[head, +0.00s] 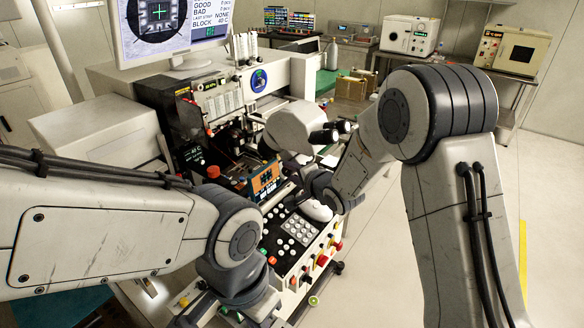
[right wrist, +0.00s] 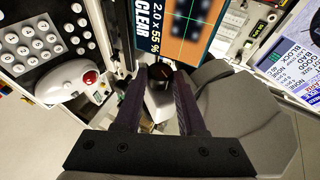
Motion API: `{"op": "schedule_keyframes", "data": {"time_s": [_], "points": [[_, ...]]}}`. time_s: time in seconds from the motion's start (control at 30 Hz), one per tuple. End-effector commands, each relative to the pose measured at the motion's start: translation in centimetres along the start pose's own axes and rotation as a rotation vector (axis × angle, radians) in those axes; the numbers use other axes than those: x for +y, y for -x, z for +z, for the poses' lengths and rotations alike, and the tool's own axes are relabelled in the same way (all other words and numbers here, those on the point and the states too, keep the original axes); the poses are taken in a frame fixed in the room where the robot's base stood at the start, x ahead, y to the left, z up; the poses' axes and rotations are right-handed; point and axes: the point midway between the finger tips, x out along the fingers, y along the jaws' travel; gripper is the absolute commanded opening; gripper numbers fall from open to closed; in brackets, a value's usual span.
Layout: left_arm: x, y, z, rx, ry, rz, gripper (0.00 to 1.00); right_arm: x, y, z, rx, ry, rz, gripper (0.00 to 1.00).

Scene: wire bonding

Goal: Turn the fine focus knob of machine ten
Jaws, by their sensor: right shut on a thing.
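The bonding machine (head: 215,100) stands in the middle of the head view, with a white microscope head (head: 290,128) and black eyepieces. I cannot read a machine number.
A keypad panel (head: 290,232) and a white mouse-like control (head: 316,210) lie close below the right gripper. A small orange-lit screen (head: 264,182) is beside it. A monitor (head: 175,30) stands above the machine.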

Motion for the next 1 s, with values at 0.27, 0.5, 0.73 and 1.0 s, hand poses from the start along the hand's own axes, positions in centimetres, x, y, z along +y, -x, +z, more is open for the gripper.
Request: {"op": "schedule_keyframes", "data": {"time_s": [0.27,0.5,0.73,1.0], "points": [[0.4,5.7,-0.3,0.001,-0.001,0.000,0.00,-1.4,0.2,0.0,-0.002,0.085,0.207,0.00],[0.5,7.3,-0.4,0.001,-0.005,0.000,0.00,-1.1,-0.1,0.1,0.000,0.142,0.346,0.00],[0.5,7.3,-0.4,0.000,-0.006,0.000,0.00,-0.8,-0.1,0.1,-0.002,0.151,0.365,0.00],[0.5,7.3,-0.4,0.000,-0.006,0.000,0.00,-0.8,-0.1,0.1,-0.002,0.150,0.364,0.69]]}}
